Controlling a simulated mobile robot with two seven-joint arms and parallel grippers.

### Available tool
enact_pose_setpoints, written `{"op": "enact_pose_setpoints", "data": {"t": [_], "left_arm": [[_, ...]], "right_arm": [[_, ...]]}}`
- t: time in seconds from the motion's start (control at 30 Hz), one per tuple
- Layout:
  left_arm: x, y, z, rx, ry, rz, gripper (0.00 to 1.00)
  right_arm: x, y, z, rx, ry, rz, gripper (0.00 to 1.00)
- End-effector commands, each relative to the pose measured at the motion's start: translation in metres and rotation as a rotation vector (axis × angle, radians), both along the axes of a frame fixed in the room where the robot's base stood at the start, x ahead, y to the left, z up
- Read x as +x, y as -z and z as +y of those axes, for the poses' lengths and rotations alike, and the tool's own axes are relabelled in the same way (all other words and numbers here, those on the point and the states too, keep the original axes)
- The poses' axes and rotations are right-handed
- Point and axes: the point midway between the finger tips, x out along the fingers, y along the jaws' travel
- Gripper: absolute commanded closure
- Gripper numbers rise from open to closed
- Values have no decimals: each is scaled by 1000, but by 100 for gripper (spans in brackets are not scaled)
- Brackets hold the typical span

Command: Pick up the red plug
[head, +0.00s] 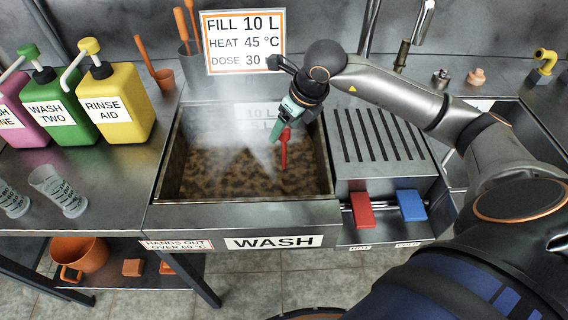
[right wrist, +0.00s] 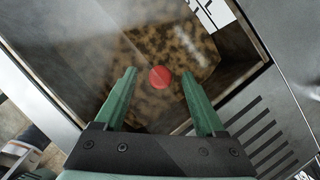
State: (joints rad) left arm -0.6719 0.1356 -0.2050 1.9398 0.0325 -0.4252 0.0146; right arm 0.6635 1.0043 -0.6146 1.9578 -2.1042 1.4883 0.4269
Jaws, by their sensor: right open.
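The red plug (head: 284,148) stands upright in the wash tank (head: 240,201), with its lower end in the brown, mottled bottom area. My right gripper (head: 275,136), with green fingers, is over the tank beside the top of the plug. In the right wrist view the plug's round red top (right wrist: 160,78) lies between the two open fingertips, with a gap on each side. I cannot tell how far below the fingertips it is. My left gripper is not in view.
Pale steam hangs over the tank. A slotted drainboard (head: 378,135) is to its right, with a red handle (head: 363,210) and a blue handle (head: 411,206) in front. Pump bottles, including a yellow one (head: 120,105), and clear measuring cups (head: 58,190) stand left.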

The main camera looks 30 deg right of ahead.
Motion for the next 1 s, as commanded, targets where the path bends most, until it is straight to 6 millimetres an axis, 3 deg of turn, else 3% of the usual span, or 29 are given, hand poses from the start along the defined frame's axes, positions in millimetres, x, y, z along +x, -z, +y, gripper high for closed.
{"op": "enact_pose_setpoints", "data": {"t": [0.13,0.4,1.0], "left_arm": [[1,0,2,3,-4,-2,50],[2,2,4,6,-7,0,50],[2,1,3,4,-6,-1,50]], "right_arm": [[6,16,1,1,2,1,28],[7,18,1,-1,1,0,28],[7,17,1,0,1,-1,96]]}}
